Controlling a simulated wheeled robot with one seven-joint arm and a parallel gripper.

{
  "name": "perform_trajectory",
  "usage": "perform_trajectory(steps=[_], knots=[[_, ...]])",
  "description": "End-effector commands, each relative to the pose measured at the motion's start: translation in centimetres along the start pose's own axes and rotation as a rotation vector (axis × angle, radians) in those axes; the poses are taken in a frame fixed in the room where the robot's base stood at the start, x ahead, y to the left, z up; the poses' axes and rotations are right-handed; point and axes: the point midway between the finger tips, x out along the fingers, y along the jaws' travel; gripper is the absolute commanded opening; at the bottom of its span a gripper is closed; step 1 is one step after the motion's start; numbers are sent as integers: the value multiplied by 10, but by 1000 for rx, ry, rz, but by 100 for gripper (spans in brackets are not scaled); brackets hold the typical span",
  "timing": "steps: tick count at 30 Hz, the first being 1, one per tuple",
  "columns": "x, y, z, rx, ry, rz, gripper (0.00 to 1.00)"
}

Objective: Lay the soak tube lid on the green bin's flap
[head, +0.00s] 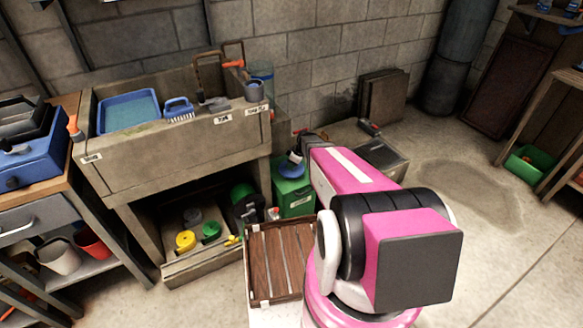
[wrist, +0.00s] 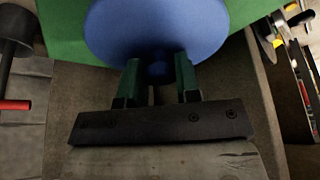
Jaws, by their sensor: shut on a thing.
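The soak tube lid is a round blue disc (wrist: 155,28) with a small knob, and it fills the top middle of the wrist view. My gripper (wrist: 160,78) is shut on that knob with its two dark green fingers. In the head view the lid (head: 291,170) shows small and blue at the top of the green bin (head: 292,197), just left of my pink arm. The green flap (wrist: 62,30) shows around the lid in the wrist view. I cannot tell whether the lid touches the flap. My arm hides the bin's right side.
A stone sink (head: 180,140) stands left of the bin, with a blue tray (head: 128,111) and a blue brush (head: 178,108). A slatted wooden crate (head: 277,262) stands in front of the bin. Open floor (head: 460,190) lies to the right.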

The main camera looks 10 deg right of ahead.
Motion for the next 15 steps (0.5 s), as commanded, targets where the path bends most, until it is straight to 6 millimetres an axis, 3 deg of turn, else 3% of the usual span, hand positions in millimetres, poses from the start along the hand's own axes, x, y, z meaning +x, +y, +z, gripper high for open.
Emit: perform_trajectory(steps=[4,15], knots=[[18,1,7,0,0,0,7],[21,0,8,0,0,0,7]])
